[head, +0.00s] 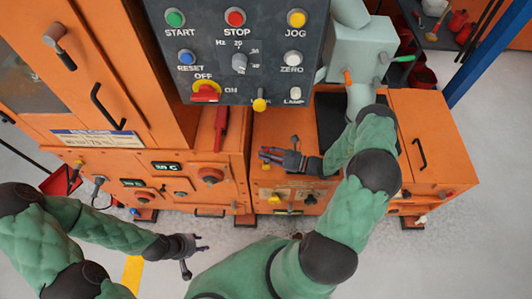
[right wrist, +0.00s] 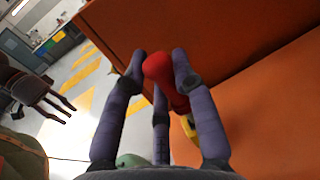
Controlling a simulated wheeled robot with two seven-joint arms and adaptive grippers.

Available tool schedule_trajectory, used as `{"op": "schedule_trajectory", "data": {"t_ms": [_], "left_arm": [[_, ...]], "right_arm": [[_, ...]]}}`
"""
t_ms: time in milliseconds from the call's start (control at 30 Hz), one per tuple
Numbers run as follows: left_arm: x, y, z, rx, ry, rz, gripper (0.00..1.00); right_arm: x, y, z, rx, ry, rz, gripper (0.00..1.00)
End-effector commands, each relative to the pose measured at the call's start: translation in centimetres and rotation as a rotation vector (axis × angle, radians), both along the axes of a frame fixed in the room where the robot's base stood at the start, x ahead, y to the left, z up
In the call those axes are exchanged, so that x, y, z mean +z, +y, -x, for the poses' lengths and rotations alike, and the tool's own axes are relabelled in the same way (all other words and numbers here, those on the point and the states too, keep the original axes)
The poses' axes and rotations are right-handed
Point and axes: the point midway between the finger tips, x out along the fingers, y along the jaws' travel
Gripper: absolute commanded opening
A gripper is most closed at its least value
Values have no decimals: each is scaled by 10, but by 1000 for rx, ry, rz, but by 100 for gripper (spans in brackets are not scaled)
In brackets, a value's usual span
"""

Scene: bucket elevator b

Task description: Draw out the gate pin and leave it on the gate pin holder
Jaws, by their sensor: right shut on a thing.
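My right gripper (head: 268,155) is in front of the orange machine, right of its middle. Its fingers are shut on a rounded red handle (right wrist: 157,68), which looks like the gate pin; it also shows at the fingertips in the right wrist view (right wrist: 155,66). I cannot make out the gate pin holder for sure. My left gripper (head: 198,244) is low, in front of the machine, with its fingers apart and empty.
A control panel (head: 238,50) with buttons overhangs the top middle. A red lever (head: 220,128) stands on the machine left of my right gripper. A yellow part (right wrist: 189,125) is close beneath the red handle. Grey floor (head: 470,240) is clear at right.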

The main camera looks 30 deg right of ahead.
Motion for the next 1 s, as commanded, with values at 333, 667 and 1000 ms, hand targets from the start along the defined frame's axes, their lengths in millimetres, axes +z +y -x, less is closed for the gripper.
{"op": "schedule_trajectory", "data": {"t_ms": [333, 667, 1000], "left_arm": [[-6, 0, 0, 0, 0, 0, 40], [-12, 0, 0, 0, 0, 0, 40], [-15, 0, 0, 0, 0, 0, 40]], "right_arm": [[-8, 0, 0, 0, 0, 0, 0], [-15, 0, 0, 0, 0, 0, 0], [-19, 0, 0, 0, 0, 0, 0]]}}
